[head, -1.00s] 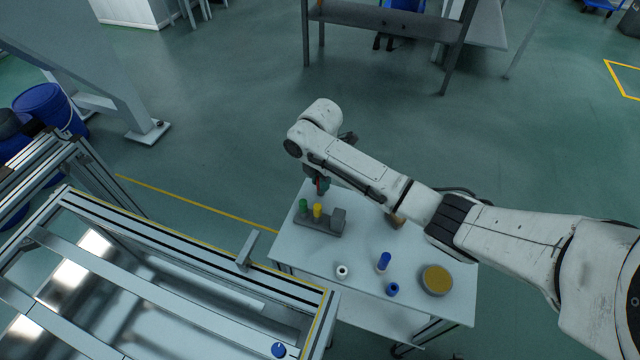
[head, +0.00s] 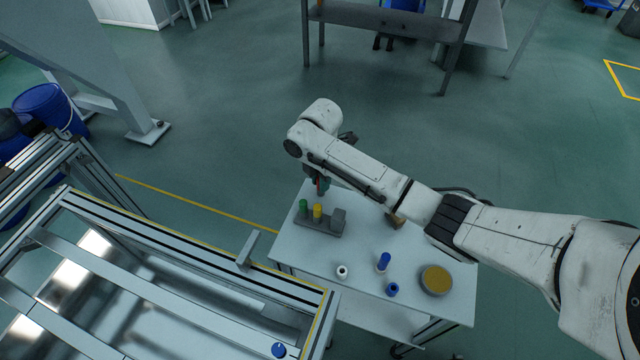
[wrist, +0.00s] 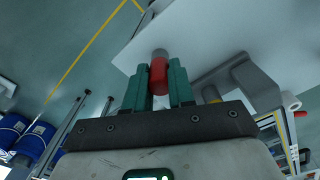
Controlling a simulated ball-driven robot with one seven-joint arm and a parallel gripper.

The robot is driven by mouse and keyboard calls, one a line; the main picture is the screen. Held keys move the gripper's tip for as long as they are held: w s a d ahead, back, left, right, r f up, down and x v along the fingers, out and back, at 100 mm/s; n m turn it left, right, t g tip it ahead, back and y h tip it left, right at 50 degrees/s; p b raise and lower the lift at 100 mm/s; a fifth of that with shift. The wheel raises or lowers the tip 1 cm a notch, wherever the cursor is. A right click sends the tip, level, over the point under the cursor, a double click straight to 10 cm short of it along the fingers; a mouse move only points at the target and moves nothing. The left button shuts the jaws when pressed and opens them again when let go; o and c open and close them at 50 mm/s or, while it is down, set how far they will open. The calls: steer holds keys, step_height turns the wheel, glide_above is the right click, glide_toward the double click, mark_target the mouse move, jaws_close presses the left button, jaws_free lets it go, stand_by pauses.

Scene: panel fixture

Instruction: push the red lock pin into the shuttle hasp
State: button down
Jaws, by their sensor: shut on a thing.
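The red lock pin (wrist: 158,77) is upright between the two teal fingers of my gripper (wrist: 160,88) in the wrist view, with a grey end beyond the fingertips. My gripper is shut on it. In the head view my gripper (head: 320,184) hangs over the far left part of the white table, just above and behind a grey holder block (head: 325,226), and only a little of the red pin shows. The holder carries a green pin (head: 303,207) and a yellow pin (head: 317,211). I cannot tell which part is the shuttle hasp.
On the white table (head: 355,245) stand a white ring (head: 342,271), blue pieces (head: 384,261) and a round tan-topped tin (head: 436,279). A metal-framed fixture with an upright bracket (head: 247,249) and blue knob (head: 279,350) is at lower left. The table's middle is clear.

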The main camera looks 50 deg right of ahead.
steer(key=shift+r+p, duration=1.75)
steer(key=shift+p, duration=0.15)
stand_by(0.5)
step_height(320, 180, up, 5)
steer(key=p, duration=0.5)
steer(key=c, duration=1.5)
jaws_free()
jaws_close()
